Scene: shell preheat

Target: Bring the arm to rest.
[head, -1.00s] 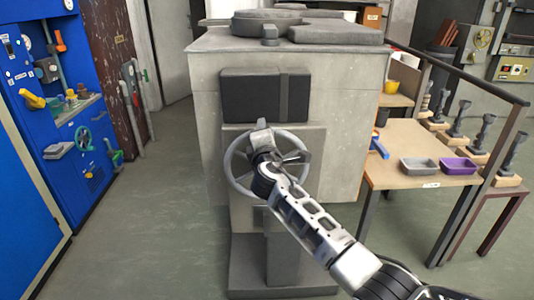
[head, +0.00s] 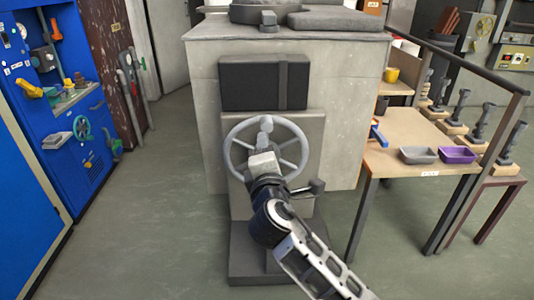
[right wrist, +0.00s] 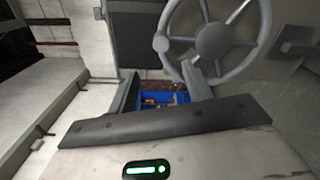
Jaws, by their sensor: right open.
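My right arm comes in from the lower right in the head view. My right gripper (head: 264,162) is in front of the grey handwheel (head: 236,142) and covers its hub and lower middle; its fingertips are hard to make out there. In the right wrist view my right gripper (right wrist: 163,84) has its two fingers apart with nothing between them. The handwheel shows behind them in the right wrist view (right wrist: 212,40), with spokes and a knob on its rim. The fingers overlap its lower edge in the picture, and I cannot tell whether they touch it. My left gripper is out of view.
The handwheel is on the front of a grey furnace (head: 345,110) with a dark panel (head: 262,83) above it. A wooden table (head: 405,130) with a grey tray (head: 418,156) and a purple tray (head: 458,155) stands right. A blue cabinet (head: 30,150) stands left. The floor between is clear.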

